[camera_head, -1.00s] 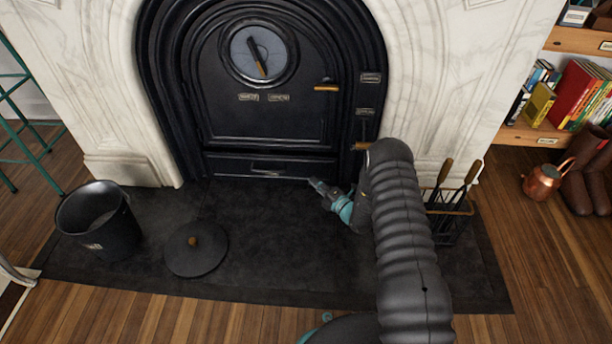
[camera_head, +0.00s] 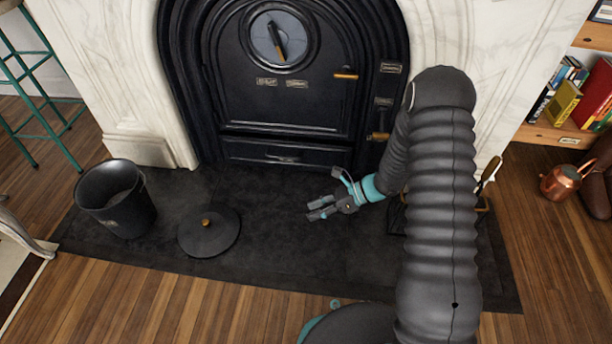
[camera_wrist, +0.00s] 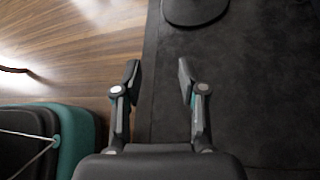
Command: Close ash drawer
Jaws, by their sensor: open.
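The ash drawer (camera_head: 262,151) is the low black front with a handle at the foot of the black stove (camera_head: 270,105). It looks about flush with the stove front in the head view; whether it stands slightly out I cannot tell. My gripper (camera_head: 313,209) is open and empty above the dark hearth slab, in front of the drawer and to its right, apart from it. Its fingers point left. In the wrist view my gripper (camera_wrist: 158,72) shows two spread fingers with nothing between them; the drawer is not in that view.
A black bucket (camera_head: 122,215) stands on the hearth (camera_head: 275,258) at left. A round black lid (camera_head: 215,238) lies beside it and shows in the wrist view (camera_wrist: 195,10). Fire tools (camera_head: 488,178) stand right, partly hidden by my arm. The hearth before the drawer is clear.

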